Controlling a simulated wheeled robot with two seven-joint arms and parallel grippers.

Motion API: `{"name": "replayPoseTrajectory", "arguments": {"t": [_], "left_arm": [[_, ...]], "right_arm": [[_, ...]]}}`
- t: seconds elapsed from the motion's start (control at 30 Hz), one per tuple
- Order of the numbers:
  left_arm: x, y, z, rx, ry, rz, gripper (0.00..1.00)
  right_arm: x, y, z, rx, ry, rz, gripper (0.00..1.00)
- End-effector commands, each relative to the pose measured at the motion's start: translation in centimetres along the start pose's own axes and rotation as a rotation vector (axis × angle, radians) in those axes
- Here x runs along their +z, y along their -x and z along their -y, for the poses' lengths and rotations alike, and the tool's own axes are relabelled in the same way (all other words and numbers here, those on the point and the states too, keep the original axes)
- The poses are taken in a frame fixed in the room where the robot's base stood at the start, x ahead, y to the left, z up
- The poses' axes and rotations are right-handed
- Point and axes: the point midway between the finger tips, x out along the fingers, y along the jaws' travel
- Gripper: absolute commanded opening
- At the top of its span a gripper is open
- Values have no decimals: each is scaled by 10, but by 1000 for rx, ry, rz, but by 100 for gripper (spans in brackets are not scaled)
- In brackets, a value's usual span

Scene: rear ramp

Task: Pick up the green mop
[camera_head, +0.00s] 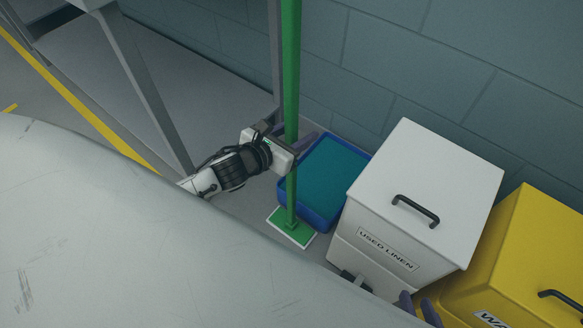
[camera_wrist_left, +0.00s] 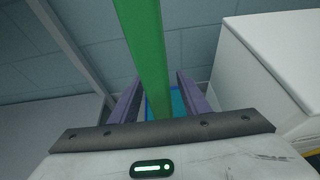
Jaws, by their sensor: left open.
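The green mop (camera_head: 291,70) stands upright, its flat green head (camera_head: 291,228) with a white edge on the floor. Its pole also shows in the left wrist view (camera_wrist_left: 145,50), rising between the two purple fingers. My left gripper (camera_head: 300,143) is open with the pole between its fingers, well above the mop head. In the wrist view a gap shows between the pole and each finger. The tips of my right gripper (camera_head: 419,309) show at the bottom edge, apart and with nothing seen between them; the rest is hidden.
A blue tub (camera_head: 335,170) sits just behind and right of the mop. A white "USED LINEN" bin (camera_head: 440,170) and a yellow bin (camera_head: 530,240) stand to the right. A grey block wall (camera_head: 400,60) is behind. A pale surface (camera_head: 130,240) fills the lower left.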

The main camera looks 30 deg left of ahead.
Motion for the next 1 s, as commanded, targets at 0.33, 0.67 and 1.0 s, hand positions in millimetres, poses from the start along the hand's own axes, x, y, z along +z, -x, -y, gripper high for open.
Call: {"name": "replayPoseTrajectory", "arguments": {"t": [0.33, 0.67, 1.0], "left_arm": [[0, -6, 0, -1, 0, 0, 37], [6, -6, 1, -3, -1, 10, 0], [13, -3, 1, -3, -3, 11, 0]], "right_arm": [[0, 0, 1, -2, -3, -3, 28], [1, 1, 1, -2, -4, 0, 28], [-1, 4, 2, -1, -3, 3, 28]]}}
